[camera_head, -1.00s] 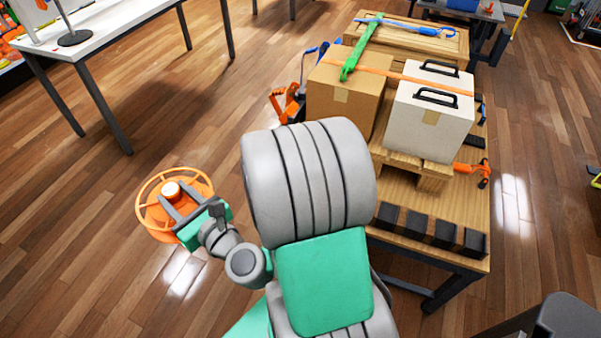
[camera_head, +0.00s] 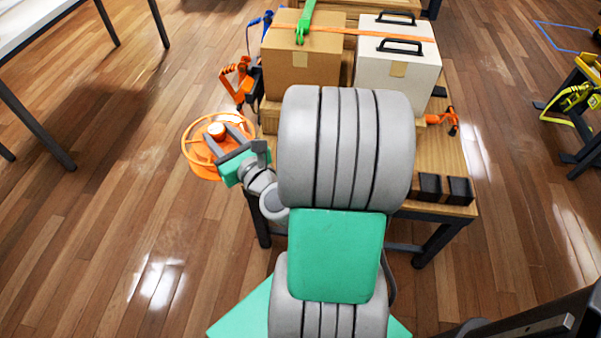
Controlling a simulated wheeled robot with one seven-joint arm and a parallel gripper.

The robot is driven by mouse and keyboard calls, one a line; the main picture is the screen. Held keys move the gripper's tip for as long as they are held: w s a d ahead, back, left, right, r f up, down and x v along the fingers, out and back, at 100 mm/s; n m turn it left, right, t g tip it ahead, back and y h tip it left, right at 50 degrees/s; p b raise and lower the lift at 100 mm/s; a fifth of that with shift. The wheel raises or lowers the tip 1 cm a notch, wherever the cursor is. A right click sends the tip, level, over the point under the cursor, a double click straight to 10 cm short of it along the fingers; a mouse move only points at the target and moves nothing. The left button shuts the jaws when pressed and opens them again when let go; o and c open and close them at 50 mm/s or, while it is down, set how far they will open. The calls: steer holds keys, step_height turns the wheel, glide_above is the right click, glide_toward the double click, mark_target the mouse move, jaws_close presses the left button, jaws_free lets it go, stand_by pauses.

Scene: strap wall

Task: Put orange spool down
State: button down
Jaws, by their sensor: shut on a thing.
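The orange spool (camera_head: 199,163) is a round, open-spoked reel at the left of my arm in the head view. My gripper (camera_head: 219,135) is shut on the spool's small hub, with its two grey fingers on either side of it. The spool is held out over the wooden floor, just left of the wooden table (camera_head: 447,160). The exact height of the spool above the floor cannot be told. My arm hides the middle front of the table.
A cardboard box (camera_head: 300,75) and a white case (camera_head: 397,75) stand on the table under an orange strap. Dark blocks (camera_head: 443,189) sit at its front right. A white table (camera_head: 25,20) stands at upper left. Yellow straps (camera_head: 575,100) hang at far right. Open floor (camera_head: 110,230) lies at left.

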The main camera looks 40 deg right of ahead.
steer(key=s+d+f+m+h+b, duration=0.1)
steer(key=s+d+f+b, duration=0.2)
steer(key=d+f+b, duration=0.4)
steer(key=s+d+f+m+h+b, duration=0.1)
steer(key=s+d+f+h+b, duration=0.2)
steer(key=d, duration=0.6)
steer(key=s+d+f+m+b, duration=0.1)
steer(key=s+d+f+b, duration=0.2)
steer(key=d+f+b, duration=0.4)
steer(key=shift+g, duration=0.4)
steer(key=w+d+f+b, duration=0.1)
steer(key=w+f+b, duration=0.2)
steer(key=w, duration=0.1)
steer(key=w+d+f+b, duration=0.2)
steer(key=w+f+b, duration=0.1)
steer(key=w+f, duration=0.1)
steer(key=w+d+f+b, duration=0.1)
steer(key=w+f+b, duration=0.2)
steer(key=w+f, duration=0.1)
steer(key=shift+w+d+f, duration=0.25)
steer(key=shift+w+d, duration=0.15)
steer(key=shift+w, duration=0.2)
steer(key=shift+r, duration=0.2)
steer(key=shift+f, duration=0.15)
steer(key=c, duration=0.9)
jaws_free()
steer(key=shift+f, duration=0.1)
